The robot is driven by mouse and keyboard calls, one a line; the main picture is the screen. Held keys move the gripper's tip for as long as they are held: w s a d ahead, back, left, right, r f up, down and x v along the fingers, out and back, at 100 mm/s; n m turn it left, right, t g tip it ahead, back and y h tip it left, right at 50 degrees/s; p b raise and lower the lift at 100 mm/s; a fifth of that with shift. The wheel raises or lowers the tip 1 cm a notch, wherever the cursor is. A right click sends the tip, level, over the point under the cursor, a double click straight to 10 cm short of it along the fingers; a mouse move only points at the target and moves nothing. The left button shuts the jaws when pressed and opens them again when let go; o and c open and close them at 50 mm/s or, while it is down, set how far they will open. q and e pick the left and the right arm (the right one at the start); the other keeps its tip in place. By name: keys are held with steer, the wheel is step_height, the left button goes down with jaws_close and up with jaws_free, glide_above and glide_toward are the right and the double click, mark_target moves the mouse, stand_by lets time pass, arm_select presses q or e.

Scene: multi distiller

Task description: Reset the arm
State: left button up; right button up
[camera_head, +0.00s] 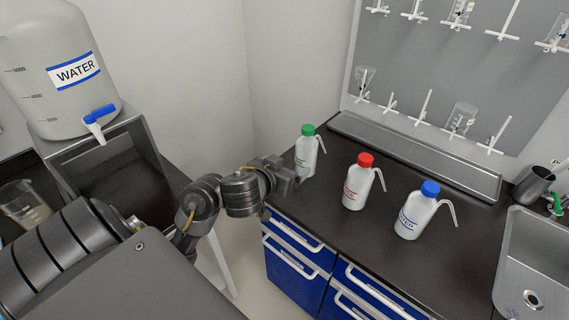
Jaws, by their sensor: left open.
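My left arm comes in from the lower left and reaches to the counter's left edge. My left gripper (291,179) is open at the arm's end, close beside the green-capped wash bottle (307,156), overlapping its lower left side in the picture. I cannot tell whether they touch. The green-capped bottle stands upright on the black counter. A red-capped wash bottle (356,188) and a blue-capped wash bottle (414,216) stand upright to its right. My right gripper is not in view.
A large water tank (62,100) with a blue tap stands on a metal stand at the left, with a beaker (24,205) below. A pegboard (440,70) with glassware hangs behind the counter (385,250). A sink (535,260) is at the right. Blue drawers (300,265) are below.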

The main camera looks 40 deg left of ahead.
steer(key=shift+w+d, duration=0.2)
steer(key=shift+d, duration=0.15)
